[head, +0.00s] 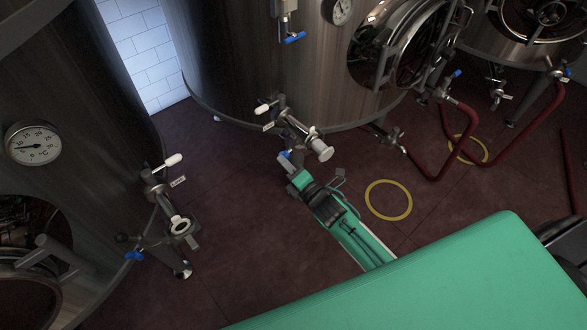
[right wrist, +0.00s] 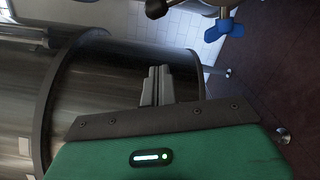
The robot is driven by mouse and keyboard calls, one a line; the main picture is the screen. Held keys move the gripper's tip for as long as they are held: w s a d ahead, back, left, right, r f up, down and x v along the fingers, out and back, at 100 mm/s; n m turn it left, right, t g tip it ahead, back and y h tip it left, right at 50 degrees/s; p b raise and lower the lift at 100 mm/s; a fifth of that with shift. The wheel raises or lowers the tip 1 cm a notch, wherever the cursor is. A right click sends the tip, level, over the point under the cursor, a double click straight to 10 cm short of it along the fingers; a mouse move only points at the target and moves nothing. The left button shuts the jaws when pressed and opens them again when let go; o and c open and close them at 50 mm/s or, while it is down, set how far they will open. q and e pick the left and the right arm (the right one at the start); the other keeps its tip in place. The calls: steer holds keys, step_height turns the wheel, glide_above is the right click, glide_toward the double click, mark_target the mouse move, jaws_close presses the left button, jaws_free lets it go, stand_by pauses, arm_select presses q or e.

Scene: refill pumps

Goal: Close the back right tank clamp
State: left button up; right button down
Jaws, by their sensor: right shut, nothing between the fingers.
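A large steel tank (head: 240,60) stands at the back middle. Its outlet valve (head: 290,125) has a white-handled lever (head: 264,109) and a pale round end fitting (head: 319,147) pointing right. I cannot make out whether a clamp there is open or closed. My right gripper (head: 288,162) is just below this valve, near a blue handle (head: 284,154). In the right wrist view its two fingers (right wrist: 157,86) are together and hold nothing. A blue valve handle (right wrist: 224,28) shows above them, apart from the fingers. My left gripper is not in view.
Another tank (head: 70,110) with a dial and an outlet valve (head: 178,226) stands at the left. More tank fittings and red hoses (head: 437,172) are at the right. Yellow rings (head: 389,182) mark the floor. The dark red floor (head: 250,240) between is clear.

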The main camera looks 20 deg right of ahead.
mark_target(292, 141)
steer(key=w+d+r+p, duration=0.1)
steer(key=w+d+p, duration=0.1)
steer(key=w, duration=0.3)
steer(key=shift+w+r, duration=0.2)
steer(key=shift+w, duration=0.15)
steer(key=shift+d, duration=0.1)
